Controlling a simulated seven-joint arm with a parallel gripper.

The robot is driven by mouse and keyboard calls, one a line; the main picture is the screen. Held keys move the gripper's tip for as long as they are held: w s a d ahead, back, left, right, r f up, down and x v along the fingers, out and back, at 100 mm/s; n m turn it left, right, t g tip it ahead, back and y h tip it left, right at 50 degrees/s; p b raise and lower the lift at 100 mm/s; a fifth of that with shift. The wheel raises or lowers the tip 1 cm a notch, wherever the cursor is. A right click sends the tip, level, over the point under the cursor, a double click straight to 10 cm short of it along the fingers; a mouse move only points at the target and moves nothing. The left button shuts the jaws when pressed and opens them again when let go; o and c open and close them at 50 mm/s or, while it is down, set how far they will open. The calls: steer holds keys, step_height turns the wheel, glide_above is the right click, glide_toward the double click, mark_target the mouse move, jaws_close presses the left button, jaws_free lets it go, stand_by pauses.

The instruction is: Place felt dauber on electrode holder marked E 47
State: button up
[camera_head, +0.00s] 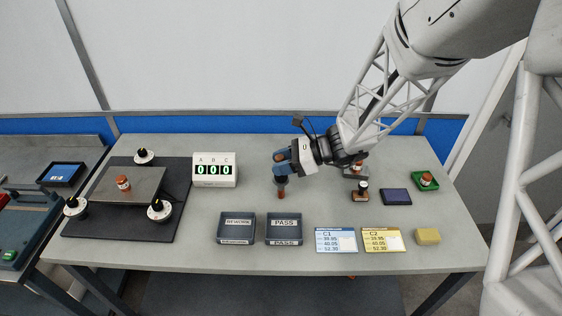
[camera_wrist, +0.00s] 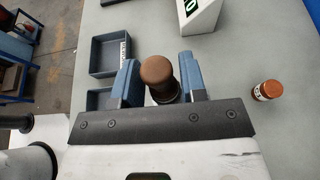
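My gripper (camera_head: 281,178) is over the middle of the table. In the wrist view its two blue fingers (camera_wrist: 162,85) close around a brown, round-topped piece (camera_wrist: 157,70) with a darker body, which I take for the felt dauber. In the head view a red-brown part of it (camera_head: 281,190) shows below the fingers. A copper-topped electrode holder with a white label (camera_wrist: 268,90) stands upright, apart from the gripper, at the right in the wrist view; its mark is too small to read. Similar copper pieces sit on the raised plate (camera_head: 123,183) and in the green tray (camera_head: 427,180).
The REWORK tray (camera_head: 236,228) and PASS tray (camera_head: 284,229) are at the front. A three-window counter (camera_head: 214,170) stands left of the gripper.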

steer(key=shift+o, duration=1.4)
steer(key=shift+r, duration=0.15)
steer(key=v, duration=1.2)
steer(key=shift+s, duration=0.1)
steer(key=s+d+r+n+t+h, duration=0.1)
steer(key=s+d+r+n+h, duration=0.1)
steer(key=s+n, duration=0.4)
steer(key=s+d+r+n+h, duration=0.3)
steer(key=s+n+h, duration=0.3)
steer(key=s, duration=0.4)
steer(key=s+d+r+n+t+h, duration=0.1)
steer(key=s+d+r+n+h, duration=0.2)
steer(key=s, duration=0.5)
steer(key=shift+s+r+n+t+h, duration=0.3)
steer(key=shift+r+n+h, duration=0.3)
steer(key=shift+n+h, duration=0.8)
